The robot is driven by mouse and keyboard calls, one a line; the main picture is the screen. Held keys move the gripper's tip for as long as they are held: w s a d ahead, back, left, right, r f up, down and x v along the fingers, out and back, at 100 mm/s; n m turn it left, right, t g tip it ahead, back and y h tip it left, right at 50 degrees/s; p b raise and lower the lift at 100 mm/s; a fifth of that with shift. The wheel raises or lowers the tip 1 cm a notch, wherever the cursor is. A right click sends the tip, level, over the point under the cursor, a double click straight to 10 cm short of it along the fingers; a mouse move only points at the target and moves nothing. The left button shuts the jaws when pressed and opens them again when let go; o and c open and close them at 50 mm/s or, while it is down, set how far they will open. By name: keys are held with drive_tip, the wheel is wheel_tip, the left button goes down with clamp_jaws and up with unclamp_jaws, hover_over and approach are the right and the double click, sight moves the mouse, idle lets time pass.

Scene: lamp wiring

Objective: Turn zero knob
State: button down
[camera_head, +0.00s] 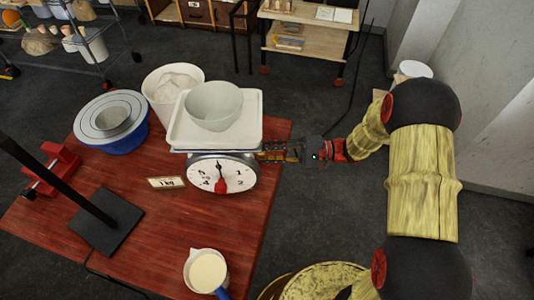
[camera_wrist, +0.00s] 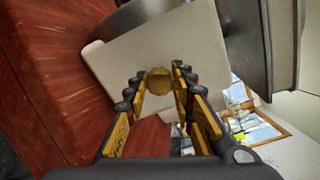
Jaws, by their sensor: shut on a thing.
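The kitchen scale (camera_head: 240,135) stands on the red table, its white dial (camera_head: 240,182) facing the head camera. The dial's pointer stands nearly upright, leaning slightly left at its top. The zero knob (camera_wrist: 160,80) is a round brass knob on the scale's side, seen in the wrist view. It is hidden in the head view. My gripper (camera_head: 264,151) reaches in from the right to the scale's side. In the wrist view my gripper (camera_wrist: 159,72) has its ridged fingers on either side of the knob, shut on it.
A pale bowl (camera_head: 213,106) sits on the scale's tray (camera_head: 250,132). A 1 kg label (camera_head: 166,183) lies left of the dial. A blue basin (camera_head: 125,145), a white bucket (camera_head: 160,112), a black stand (camera_head: 107,222) and a cream-filled pan (camera_head: 207,271) share the table.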

idle(0.4)
drive_tip(key=c, duration=1.6)
unclamp_jaws()
drive_tip(key=shift+o, duration=0.6)
drive_tip(key=s+d, duration=0.1)
drive_tip(key=d, duration=1.1)
drive_tip(key=shift+r, duration=0.15)
